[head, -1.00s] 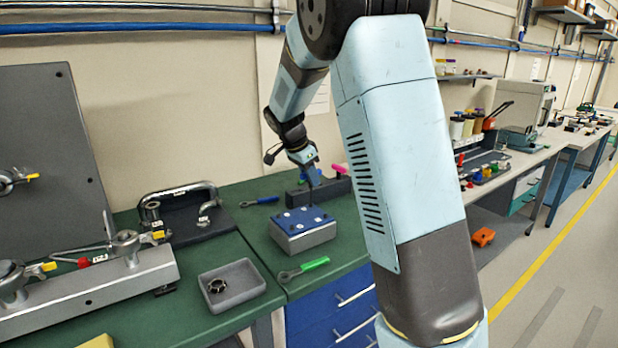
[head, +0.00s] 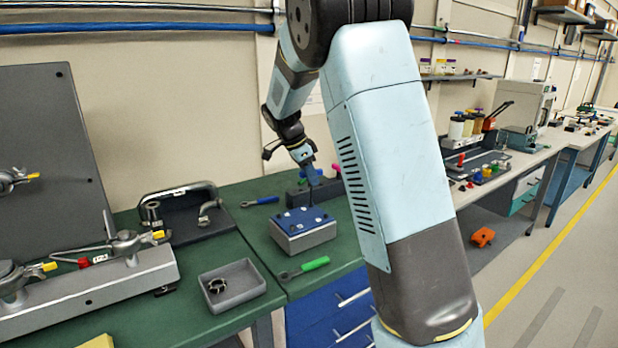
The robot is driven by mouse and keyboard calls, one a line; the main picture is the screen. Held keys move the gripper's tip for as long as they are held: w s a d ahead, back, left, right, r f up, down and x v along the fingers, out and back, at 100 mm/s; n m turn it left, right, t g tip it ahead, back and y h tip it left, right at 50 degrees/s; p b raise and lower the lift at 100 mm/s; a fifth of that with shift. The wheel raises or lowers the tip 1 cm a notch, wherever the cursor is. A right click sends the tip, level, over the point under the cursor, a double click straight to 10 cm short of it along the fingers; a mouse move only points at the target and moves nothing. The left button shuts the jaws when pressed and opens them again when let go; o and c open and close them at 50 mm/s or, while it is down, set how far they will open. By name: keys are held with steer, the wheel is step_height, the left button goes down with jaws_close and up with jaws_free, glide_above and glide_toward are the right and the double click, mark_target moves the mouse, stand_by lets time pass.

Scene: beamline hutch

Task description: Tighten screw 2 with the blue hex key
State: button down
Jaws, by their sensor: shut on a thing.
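The fixture block (head: 305,237) is a grey block with a blue top plate (head: 290,222) and several pale spots, which I take for screw positions. It sits on the green bench. Screw numbers are too small to read.
Behind the block stands a dark rack (head: 332,188) with a pink handle (head: 336,168). A blue-handled tool (head: 262,200) lies left, a green-handled tool (head: 312,264) in front. A grey tray (head: 240,292) and clamp fixture (head: 110,285) stand further left.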

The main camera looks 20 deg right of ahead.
steer(key=shift+r, duration=1.8)
